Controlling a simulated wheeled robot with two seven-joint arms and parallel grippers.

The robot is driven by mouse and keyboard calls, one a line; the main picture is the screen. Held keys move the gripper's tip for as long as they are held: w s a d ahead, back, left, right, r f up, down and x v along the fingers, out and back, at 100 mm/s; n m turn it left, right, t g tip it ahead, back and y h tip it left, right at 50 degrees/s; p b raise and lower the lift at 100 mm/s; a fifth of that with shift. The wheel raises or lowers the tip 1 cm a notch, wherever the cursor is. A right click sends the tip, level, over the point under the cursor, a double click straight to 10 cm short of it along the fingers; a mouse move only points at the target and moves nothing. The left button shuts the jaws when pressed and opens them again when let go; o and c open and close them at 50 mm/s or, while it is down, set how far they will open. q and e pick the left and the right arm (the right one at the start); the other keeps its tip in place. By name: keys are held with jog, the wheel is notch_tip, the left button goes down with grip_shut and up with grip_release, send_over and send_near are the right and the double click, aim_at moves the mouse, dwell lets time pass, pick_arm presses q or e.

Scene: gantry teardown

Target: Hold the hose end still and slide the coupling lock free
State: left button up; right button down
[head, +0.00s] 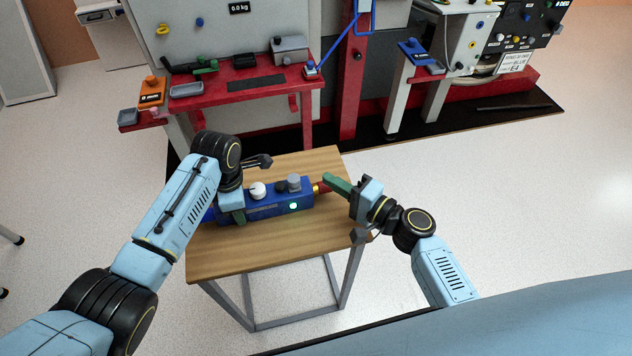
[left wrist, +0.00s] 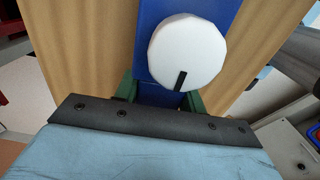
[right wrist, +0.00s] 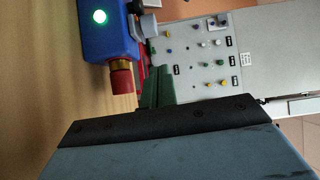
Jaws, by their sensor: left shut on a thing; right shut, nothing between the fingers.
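A blue box-shaped unit (head: 265,208) lies on a small wooden table, with a white knob (head: 257,190), a grey knob and a lit green lamp on it. A brass collar (right wrist: 120,66) and a red end piece (right wrist: 122,78) stick out of its right end. My left gripper (head: 239,215) is shut on the narrow blue part of the unit; its green fingers straddle that part below the white knob (left wrist: 187,52) in the left wrist view. My right gripper (head: 336,183) is shut and empty, its green fingers beside the red end piece. I cannot tell whether they touch it.
The wooden table top (head: 290,242) is bare in front of the unit. A red bench (head: 235,100) with trays and tools stands behind, with a red post (head: 350,90) and a second bench at the right. The pale floor is open on both sides.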

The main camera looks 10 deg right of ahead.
jog(key=v, duration=0.9)
jog(key=shift+s, duration=0.2)
